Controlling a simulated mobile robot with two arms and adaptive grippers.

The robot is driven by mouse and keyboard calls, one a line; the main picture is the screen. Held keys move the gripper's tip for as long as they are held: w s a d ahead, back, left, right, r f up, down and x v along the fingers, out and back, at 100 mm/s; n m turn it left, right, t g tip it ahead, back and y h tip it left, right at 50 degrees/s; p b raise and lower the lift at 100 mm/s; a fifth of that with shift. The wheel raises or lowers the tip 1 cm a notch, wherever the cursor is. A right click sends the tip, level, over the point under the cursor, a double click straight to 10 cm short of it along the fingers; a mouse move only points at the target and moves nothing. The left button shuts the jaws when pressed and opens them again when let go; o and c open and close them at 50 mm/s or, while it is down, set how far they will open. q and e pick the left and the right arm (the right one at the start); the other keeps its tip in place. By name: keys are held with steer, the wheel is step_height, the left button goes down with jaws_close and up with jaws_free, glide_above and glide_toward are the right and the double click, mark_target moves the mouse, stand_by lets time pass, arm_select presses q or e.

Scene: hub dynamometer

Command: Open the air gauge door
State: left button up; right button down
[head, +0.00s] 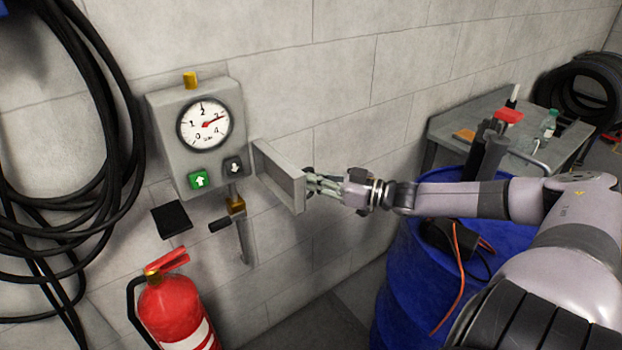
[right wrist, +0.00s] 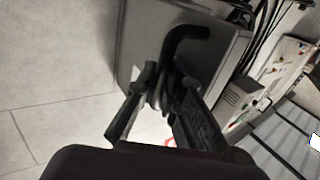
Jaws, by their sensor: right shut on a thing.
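The air gauge (head: 160,120) is a grey wall box at the left of the head view. Its round dial (head: 204,124), green up-arrow button (head: 199,180) and dark down-arrow button (head: 234,166) are exposed. The grey door (head: 279,176) stands open at the box's right side, sticking out from the wall. My right gripper (head: 318,184) is at the door's outer end. In the right wrist view it is shut on a dark hooked handle (right wrist: 186,40) on the grey door panel (right wrist: 220,70). My left gripper is not in view.
Black hoses (head: 95,70) hang on the wall at the left. A red fire extinguisher (head: 176,308) stands below the gauge. A blue barrel (head: 400,290) stands below my right arm, with a grey table (head: 450,125) and black tyres (head: 590,85) behind it.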

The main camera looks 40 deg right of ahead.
steer(key=c, duration=1.7)
jaws_free()
steer(key=shift+w, duration=0.1)
steer(key=shift+v, duration=6)
steer(key=shift+f, duration=0.15)
